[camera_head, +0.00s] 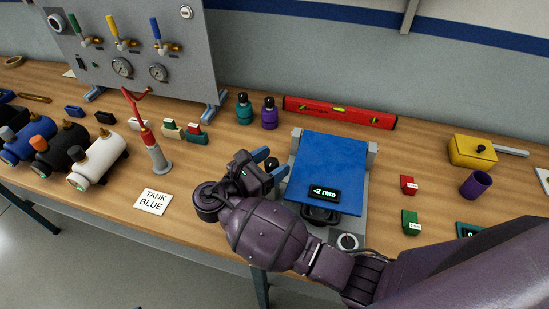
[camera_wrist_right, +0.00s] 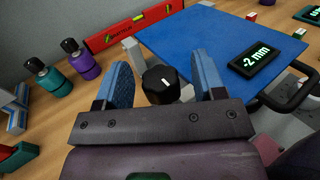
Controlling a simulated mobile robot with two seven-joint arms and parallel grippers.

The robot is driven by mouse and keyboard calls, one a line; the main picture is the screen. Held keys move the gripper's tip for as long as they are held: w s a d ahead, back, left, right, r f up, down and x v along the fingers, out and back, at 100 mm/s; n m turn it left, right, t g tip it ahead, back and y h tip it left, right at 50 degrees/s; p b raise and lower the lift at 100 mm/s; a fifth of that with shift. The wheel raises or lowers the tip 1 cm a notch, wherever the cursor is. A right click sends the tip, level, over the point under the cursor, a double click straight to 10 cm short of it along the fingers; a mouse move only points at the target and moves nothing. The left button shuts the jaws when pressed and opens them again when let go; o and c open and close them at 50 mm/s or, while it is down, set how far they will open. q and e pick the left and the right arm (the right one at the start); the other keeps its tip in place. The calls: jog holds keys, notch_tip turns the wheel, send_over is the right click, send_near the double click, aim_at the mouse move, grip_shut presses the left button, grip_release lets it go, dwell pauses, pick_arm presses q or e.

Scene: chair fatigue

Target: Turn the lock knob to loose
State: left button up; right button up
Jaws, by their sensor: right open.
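The lock knob (camera_wrist_right: 158,86) is black with a white pointer line. In the right wrist view it stands at the left side of the blue plate (camera_wrist_right: 215,48), between my gripper's two blue fingers. My right gripper (camera_wrist_right: 163,78) is open, with a visible gap between the knob and each finger. No loose or locked marking is readable beside the knob. My left gripper is not in view.
A "-2 mm" display (camera_head: 324,193) sits on the blue plate. A red level (camera_head: 340,112) and two bottles (camera_head: 269,113) stand behind. Left are a "TANK BLUE" card (camera_head: 153,202) and a red-topped stand (camera_head: 155,150). Red (camera_head: 408,185) and green (camera_head: 410,222) blocks lie right.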

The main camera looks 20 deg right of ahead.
jog(key=shift+c, duration=0.3)
jog(key=c, duration=0.9)
jog(key=shift+o, duration=0.2)
jog(key=shift+n+t, duration=0.4)
jog(key=shift+t, duration=0.1)
jog(key=n+t+y, duration=0.2)
jog(key=t, duration=0.1)
jog(key=n+t+y, duration=0.2)
jog(key=shift+s+d+n+t+y, duration=0.1)
jog(key=shift+n+t+y, duration=0.2)
jog(key=shift+t+y, duration=0.1)
jog(key=n+t+y, duration=0.2)
jog(key=y, duration=0.1)
jog(key=n+t+y, duration=0.1)
jog(key=n+y, duration=0.2)
jog(key=y, duration=0.1)
jog(key=shift+t, duration=0.4)
jog(key=shift+n+y, duration=0.3)
jog(key=shift+y, duration=0.1)
